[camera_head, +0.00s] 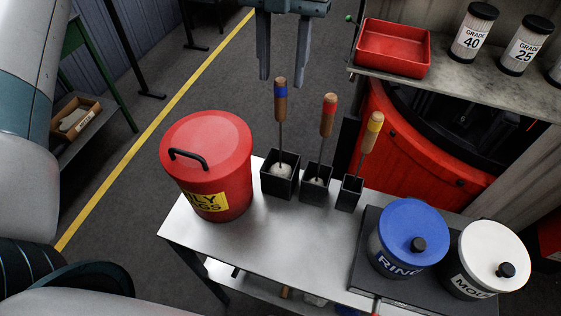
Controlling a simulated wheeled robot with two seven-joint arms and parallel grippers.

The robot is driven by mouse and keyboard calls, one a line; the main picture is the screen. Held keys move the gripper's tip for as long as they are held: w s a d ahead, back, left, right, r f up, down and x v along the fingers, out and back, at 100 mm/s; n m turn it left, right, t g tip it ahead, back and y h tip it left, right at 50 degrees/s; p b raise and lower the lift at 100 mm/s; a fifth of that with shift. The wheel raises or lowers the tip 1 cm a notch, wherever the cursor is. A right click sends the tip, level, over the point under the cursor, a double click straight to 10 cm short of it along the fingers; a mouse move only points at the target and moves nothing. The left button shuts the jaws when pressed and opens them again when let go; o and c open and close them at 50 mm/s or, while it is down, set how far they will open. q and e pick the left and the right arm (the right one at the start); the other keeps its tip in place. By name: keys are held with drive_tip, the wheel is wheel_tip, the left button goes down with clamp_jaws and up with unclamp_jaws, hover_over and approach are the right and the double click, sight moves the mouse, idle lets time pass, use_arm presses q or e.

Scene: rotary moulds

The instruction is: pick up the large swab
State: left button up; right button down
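Three swabs with wooden handles stand upright in black square holders on the metal table. The blue-banded swab (281,103), at the left, has the widest holder (280,181) and looks the largest. The red-banded swab (328,118) is in the middle and the yellow-banded swab (371,132) at the right. My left gripper (283,79) points down at the top of the picture, its two fingers apart and nothing held. The blue-banded handle's top shows between the fingertips; I cannot tell the depth gap. My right gripper is not in view.
A red lidded can (207,140) stands left of the holders on the table (268,245). A blue-lidded jar (412,228) and a white-lidded jar (492,250) stand at right. A shelf with a red tray (393,47) and grade jars (474,32) is at upper right.

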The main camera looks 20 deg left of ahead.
sight(279, 121)
use_arm(q)
drive_tip(key=f, duration=0.1)
drive_tip(key=f+p, duration=0.1)
drive_tip(key=f, duration=0.1)
drive_tip(key=shift+s+f, duration=0.25)
drive_tip(key=shift+f, duration=0.7)
drive_tip(key=shift+p, duration=0.3)
drive_tip(key=shift+s+f+p, duration=0.35)
drive_tip(key=shift+f+p, duration=0.55)
drive_tip(key=shift+p, duration=0.25)
wheel_tip(279, 121, down, 2)
drive_tip(key=shift+s+p, duration=0.15)
drive_tip(key=shift+p, duration=0.4)
drive_tip(key=shift+f, duration=0.65)
clamp_jaws()
